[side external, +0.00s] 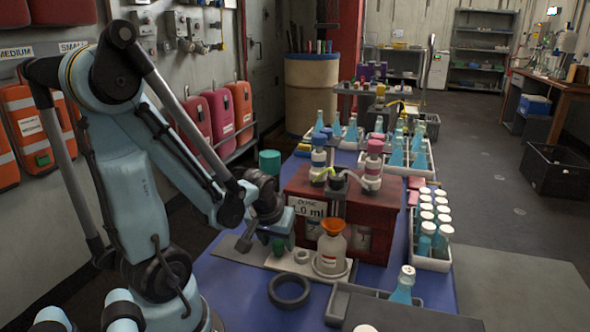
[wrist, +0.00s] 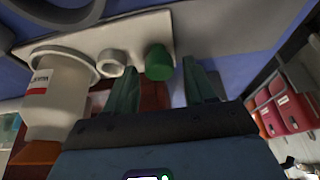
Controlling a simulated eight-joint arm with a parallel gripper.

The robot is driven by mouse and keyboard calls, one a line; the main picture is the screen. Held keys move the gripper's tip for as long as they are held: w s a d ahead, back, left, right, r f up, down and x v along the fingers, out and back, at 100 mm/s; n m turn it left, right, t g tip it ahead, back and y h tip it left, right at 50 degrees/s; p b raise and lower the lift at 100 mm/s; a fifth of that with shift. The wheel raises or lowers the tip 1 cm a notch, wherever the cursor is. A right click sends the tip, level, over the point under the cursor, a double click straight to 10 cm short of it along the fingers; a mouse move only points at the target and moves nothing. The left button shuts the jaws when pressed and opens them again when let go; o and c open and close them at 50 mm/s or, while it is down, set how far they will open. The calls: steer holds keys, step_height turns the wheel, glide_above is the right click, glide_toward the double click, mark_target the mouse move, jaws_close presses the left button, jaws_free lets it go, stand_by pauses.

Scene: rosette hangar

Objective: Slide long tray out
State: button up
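A long narrow white tray (side external: 432,262) holds several white-capped blue bottles along the right side of the blue table. A light flat board (side external: 262,258) lies in front of the red dosing box; it also shows in the wrist view (wrist: 205,30). On it are a white bottle with an orange funnel (side external: 331,250), a white ring and a green cap (wrist: 158,62). My gripper (side external: 277,238) is low over the board's left part. In the wrist view its two fingers (wrist: 162,76) are apart, with the green cap seen between their tips. I cannot tell whether they touch it.
The red dosing box (side external: 300,190) stands between my gripper and the long white tray. A black ring (side external: 289,290) lies on the table's front. A grey tray (side external: 345,292) and a blue bottle (side external: 403,285) are at front right.

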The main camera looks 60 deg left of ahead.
stand_by(0.6)
steer(key=shift+r, duration=3.5)
steer(key=w+d+r+m+t+h, duration=0.1)
steer(key=d+m, duration=0.3)
steer(key=d, duration=0.4)
steer(key=w+d+r+m+t+h, duration=0.2)
steer(key=w+d+m+t, duration=0.1)
steer(key=d+m, duration=0.2)
steer(key=d, duration=0.2)
steer(key=shift+w+d+r, duration=0.15)
steer(key=shift+d+r, duration=0.2)
steer(key=shift+r, duration=0.05)
steer(key=shift+o, duration=0.3)
